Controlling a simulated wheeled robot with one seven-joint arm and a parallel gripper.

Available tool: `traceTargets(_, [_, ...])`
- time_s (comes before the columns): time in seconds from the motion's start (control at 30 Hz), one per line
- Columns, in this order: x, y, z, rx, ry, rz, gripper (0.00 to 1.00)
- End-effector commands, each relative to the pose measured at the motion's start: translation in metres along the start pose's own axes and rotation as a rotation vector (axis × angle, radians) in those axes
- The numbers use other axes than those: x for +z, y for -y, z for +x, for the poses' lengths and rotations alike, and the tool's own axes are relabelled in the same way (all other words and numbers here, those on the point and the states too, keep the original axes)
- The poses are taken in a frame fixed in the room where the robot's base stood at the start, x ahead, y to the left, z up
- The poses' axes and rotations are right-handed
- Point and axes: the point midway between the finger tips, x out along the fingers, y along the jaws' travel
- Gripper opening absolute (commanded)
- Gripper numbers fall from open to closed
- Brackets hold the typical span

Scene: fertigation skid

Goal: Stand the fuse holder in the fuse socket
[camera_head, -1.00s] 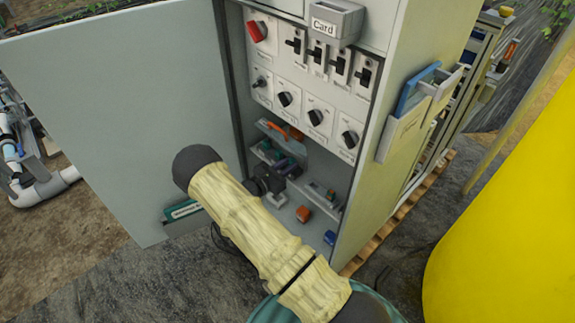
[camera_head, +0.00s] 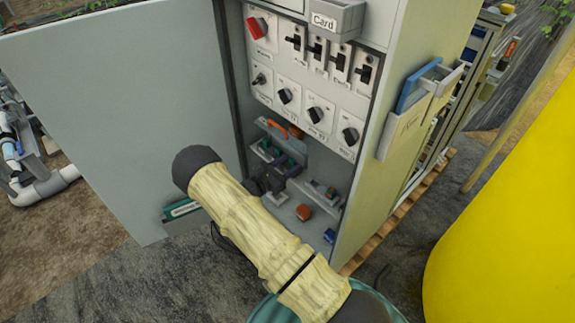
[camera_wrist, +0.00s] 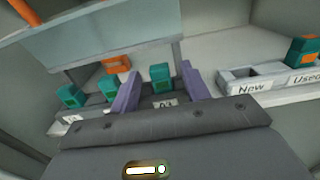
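My gripper (camera_wrist: 160,92) is open, with its two purple fingers apart on either side of a teal block (camera_wrist: 161,77), apparently a fuse holder. Gaps show between the block and both fingers. Two more teal blocks (camera_wrist: 70,95) and (camera_wrist: 109,88) stand to the left of the fingers on the same labelled strip (camera_wrist: 165,104). The block's lower end and any socket under it are hidden by my gripper's body. In the head view my gripper (camera_head: 287,172) is small inside the lower cabinet, partly behind my arm.
A tray (camera_wrist: 250,87) marked New and Used lies right; a teal-and-orange block (camera_wrist: 303,50) stands by Used. An orange handle (camera_wrist: 115,65) is behind the strip. An orange block (camera_head: 303,212) and a blue block (camera_head: 330,237) lie on the cabinet floor. The door (camera_head: 110,110) stands open left.

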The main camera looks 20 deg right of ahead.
Motion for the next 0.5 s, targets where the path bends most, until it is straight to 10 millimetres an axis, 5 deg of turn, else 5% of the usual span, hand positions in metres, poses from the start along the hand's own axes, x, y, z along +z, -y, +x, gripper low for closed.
traceTargets(0.27, [0.000,0.000,-0.002,0.001,-0.001,0.000,0.46])
traceTargets(0.5, [0.001,-0.001,-0.030,0.003,-0.001,-0.001,0.46])
